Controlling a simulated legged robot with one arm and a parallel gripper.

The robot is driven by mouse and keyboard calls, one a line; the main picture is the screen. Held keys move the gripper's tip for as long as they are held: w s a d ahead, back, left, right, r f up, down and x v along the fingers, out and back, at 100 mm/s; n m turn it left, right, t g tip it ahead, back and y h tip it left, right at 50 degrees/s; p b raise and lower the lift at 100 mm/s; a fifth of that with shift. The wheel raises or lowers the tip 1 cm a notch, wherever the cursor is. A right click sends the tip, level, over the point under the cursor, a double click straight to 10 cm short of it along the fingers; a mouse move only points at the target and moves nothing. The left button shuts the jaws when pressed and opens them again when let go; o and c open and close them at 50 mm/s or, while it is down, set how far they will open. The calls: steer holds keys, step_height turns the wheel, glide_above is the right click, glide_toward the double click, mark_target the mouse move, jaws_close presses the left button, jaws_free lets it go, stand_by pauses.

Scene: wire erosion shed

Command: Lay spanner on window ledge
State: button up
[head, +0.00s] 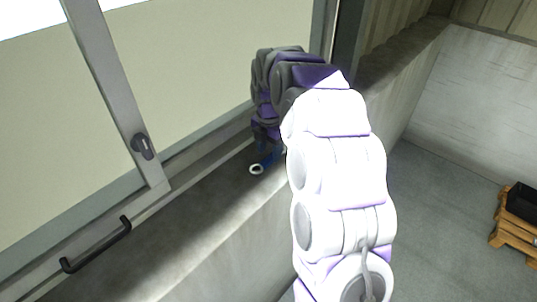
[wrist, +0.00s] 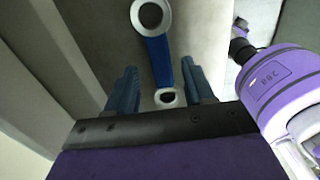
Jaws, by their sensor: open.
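The spanner has a blue shank and pale ring ends. In the wrist view the spanner (wrist: 158,58) lies lengthwise between the two blue fingers of my gripper (wrist: 159,70), with a gap on each side. My gripper is open. In the head view one ring of the spanner (head: 256,169) shows on the grey window ledge (head: 205,215), and it appears to rest there. My gripper (head: 268,158) is low over the ledge beside that ring, and my arm hides part of this area. The ledge (wrist: 100,38) also shows beneath the spanner in the wrist view.
A large window with a grey frame (head: 100,85) and a dark latch (head: 142,146) stands along the ledge. A black bar handle (head: 97,245) is at the lower left. A wooden pallet (head: 515,235) with a black box (head: 522,202) is on the floor at right.

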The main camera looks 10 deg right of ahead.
mark_target(269, 159)
step_height(269, 159, up, 10)
steer(key=shift+b, duration=0.3)
steer(key=shift+s+f, duration=0.1)
steer(key=s+f+m, duration=0.2)
steer(key=s+m, duration=0.6)
steer(key=s, duration=0.6)
steer(key=s+f+m+g, duration=0.1)
steer(key=s+f+m, duration=0.2)
steer(key=s+m, duration=0.5)
steer(key=s+f+m, duration=0.2)
steer(key=s+m, duration=0.7)
steer(key=s, duration=1.1)
steer(key=shift+f+g, duration=0.3)
steer(key=shift+g, duration=0.1)
steer(key=shift+a+f, duration=0.1)
